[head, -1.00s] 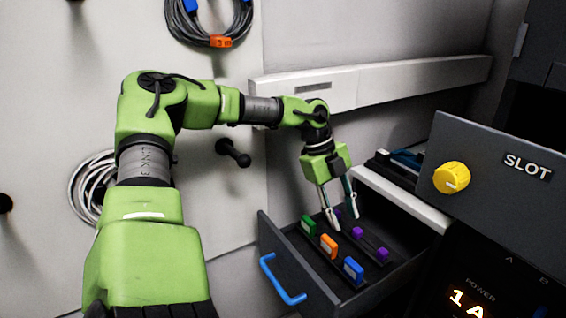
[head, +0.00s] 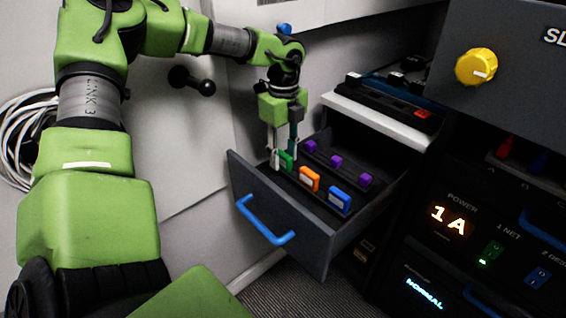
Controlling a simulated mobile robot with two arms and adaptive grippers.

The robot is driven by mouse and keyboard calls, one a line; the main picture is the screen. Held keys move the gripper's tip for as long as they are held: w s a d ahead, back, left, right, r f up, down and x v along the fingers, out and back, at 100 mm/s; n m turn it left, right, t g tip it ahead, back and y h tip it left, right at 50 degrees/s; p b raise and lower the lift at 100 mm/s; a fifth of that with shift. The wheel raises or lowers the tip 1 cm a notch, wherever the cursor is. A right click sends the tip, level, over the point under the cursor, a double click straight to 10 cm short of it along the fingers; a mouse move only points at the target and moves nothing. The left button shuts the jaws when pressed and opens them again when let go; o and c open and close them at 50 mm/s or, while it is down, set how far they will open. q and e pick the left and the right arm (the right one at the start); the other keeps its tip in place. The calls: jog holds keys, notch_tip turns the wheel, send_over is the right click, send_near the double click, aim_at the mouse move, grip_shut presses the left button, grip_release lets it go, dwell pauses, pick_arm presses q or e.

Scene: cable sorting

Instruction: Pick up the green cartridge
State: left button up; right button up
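The green cartridge (head: 287,160) stands at the left end of the front row in the open drawer (head: 280,205). My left gripper (head: 284,165) points down into the drawer, with its fingertips at the green cartridge. One finger is in front of and to the left of it and the other is behind and to the right. A gap shows between the fingers, with the cartridge in it. I cannot tell whether they touch it. My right gripper is not in view.
An orange cartridge (head: 309,178) and a blue cartridge (head: 340,201) stand to the right in the same row. Several purple cartridges (head: 336,161) stand in the row behind. The drawer has a blue handle (head: 264,222). A white ledge (head: 378,122) and a panel with a yellow knob (head: 475,67) are at the right.

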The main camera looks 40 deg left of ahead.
pick_arm(q)
jog(key=shift+f, duration=0.1)
grip_shut()
dwell(0.3)
